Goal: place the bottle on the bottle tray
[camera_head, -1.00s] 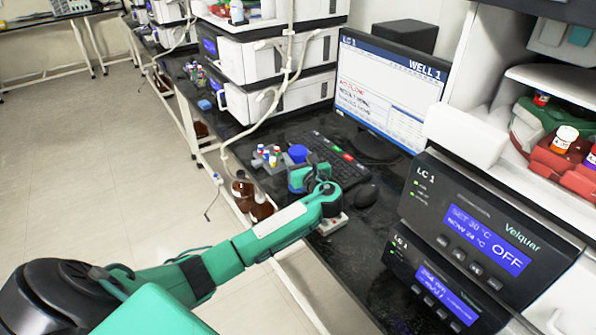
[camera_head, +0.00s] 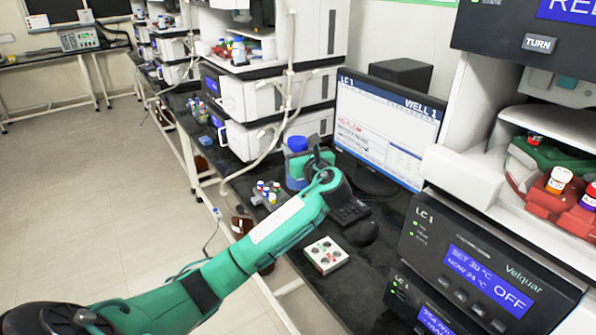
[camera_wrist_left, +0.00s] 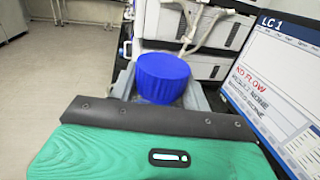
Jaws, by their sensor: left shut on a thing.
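The bottle has a blue cap (camera_head: 297,144) and a clear body, mostly hidden by the gripper. My left gripper (camera_head: 298,172) is shut on it and holds it upright above the bench, in front of the monitor. In the left wrist view the blue cap (camera_wrist_left: 163,77) stands between the grey fingers, and the body below is hidden. An open tray with small bottles (camera_head: 235,50) sits on top of the instrument stack behind. I cannot tell for sure that it is the bottle tray. My right gripper is not in view.
A vial rack (camera_head: 268,193), a white block with round wells (camera_head: 326,255) and a mouse (camera_head: 361,232) are on the black bench. LC 1 units (camera_head: 480,270) and red trays (camera_head: 550,200) are at the right. Loose tubing hangs by the stack.

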